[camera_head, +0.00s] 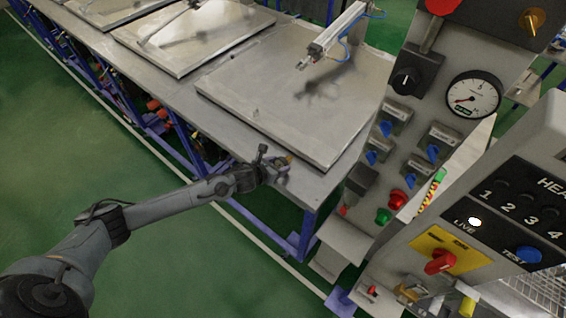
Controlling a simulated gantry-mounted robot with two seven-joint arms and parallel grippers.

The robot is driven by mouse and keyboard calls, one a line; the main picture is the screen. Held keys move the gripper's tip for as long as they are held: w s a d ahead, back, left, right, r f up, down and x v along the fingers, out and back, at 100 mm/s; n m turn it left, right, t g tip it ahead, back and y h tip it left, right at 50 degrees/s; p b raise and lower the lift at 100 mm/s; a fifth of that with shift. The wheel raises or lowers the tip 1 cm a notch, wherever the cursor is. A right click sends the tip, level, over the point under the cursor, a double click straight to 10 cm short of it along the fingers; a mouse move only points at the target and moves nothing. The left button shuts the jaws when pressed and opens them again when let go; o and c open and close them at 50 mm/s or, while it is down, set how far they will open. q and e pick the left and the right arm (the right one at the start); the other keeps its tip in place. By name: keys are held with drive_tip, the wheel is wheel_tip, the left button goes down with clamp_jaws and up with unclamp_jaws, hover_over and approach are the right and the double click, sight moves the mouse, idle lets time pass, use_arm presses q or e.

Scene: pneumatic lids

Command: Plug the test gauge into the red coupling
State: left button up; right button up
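My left gripper (277,168) is at the front edge of the steel bench, beside the panel. It is small and dark here, and I cannot tell whether its fingers are open or shut or hold anything. A round white dial gauge (473,95) with a red needle is set in the grey control panel; I cannot tell whether it is the test gauge. A small red fitting (372,289) shows low at the panel's base, and another red spot (344,210) is under a grey block; I cannot tell which is the red coupling. My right gripper is not in view.
The steel bench (180,85) carries flat metal lids (290,85). A pneumatic cylinder (335,30) stands over the nearest lid. The control panel (420,105) has blue switches, and a grey box with a red switch (440,262) stands at right. Green floor lies open at left.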

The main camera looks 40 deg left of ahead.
use_arm(q)
drive_tip(key=c, duration=0.6)
drive_tip(key=shift+o, duration=0.2)
drive_tip(key=shift+r, duration=0.1)
drive_tip(key=shift+r, duration=0.1)
drive_tip(key=shift+r+p, duration=1.7)
drive_tip(key=shift+r, duration=0.3)
drive_tip(key=shift+r+p, duration=0.65)
drive_tip(key=shift+r, duration=0.2)
